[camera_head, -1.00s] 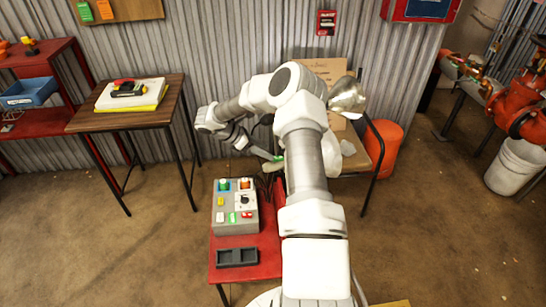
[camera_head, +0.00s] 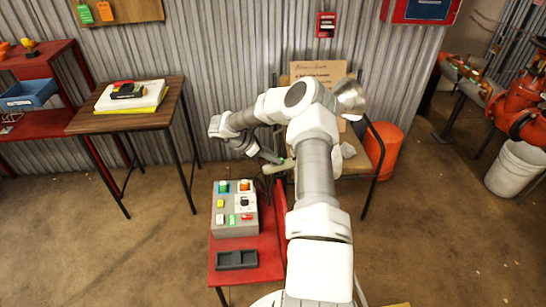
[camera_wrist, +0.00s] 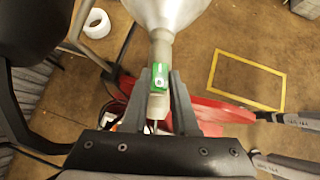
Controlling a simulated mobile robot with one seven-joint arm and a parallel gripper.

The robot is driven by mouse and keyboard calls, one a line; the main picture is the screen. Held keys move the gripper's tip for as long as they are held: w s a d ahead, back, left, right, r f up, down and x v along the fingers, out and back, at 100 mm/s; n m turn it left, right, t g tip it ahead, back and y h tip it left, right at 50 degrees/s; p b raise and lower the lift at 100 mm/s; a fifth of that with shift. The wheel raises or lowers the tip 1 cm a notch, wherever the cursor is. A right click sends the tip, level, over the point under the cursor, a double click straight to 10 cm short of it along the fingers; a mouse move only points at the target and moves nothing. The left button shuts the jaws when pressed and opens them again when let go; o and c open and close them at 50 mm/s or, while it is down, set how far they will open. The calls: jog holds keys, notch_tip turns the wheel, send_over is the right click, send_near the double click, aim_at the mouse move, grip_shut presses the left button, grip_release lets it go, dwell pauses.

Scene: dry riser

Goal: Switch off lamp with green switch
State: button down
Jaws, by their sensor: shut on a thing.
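In the wrist view, the lamp (camera_wrist: 160,60) has a wide silver-white shade at the top and a narrow neck. The green switch (camera_wrist: 160,77) is on this neck and faces the camera. My gripper (camera_wrist: 161,82) has one grey finger on each side of the neck at the switch and is shut on the lamp. In the head view, my gripper is beyond the red stand, left of my forearm. A pale rod-like piece (camera_head: 279,167) shows beside it; my arm hides most of the lamp there.
A grey control box (camera_head: 235,224) and a dark tray (camera_head: 236,260) are on the red stand (camera_head: 262,243). A wooden table (camera_head: 120,120) is at the left. An orange bin (camera_head: 385,148) is behind at the right. The floor at front left is clear.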

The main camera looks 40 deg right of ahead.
jog(key=shift+s+a+f+h+b, duration=0.1)
jog(key=shift+a+f+h+b, duration=0.35)
jog(key=shift+f+b, duration=0.2)
jog(key=shift+f, duration=0.1)
jog(key=shift+g+h+b, duration=0.25)
jog(key=shift+g+b, duration=0.05)
jog(key=shift+b, duration=0.15)
jog(key=shift+g+h+b, duration=0.3)
jog(key=shift+h+b, duration=0.7)
jog(key=shift+b, duration=0.25)
jog(key=shift+w+h, duration=0.2)
jog(key=shift+h, duration=0.2)
jog(key=shift+r+b, duration=0.2)
jog(key=shift+b, duration=0.1)
jog(key=shift+r, duration=0.1)
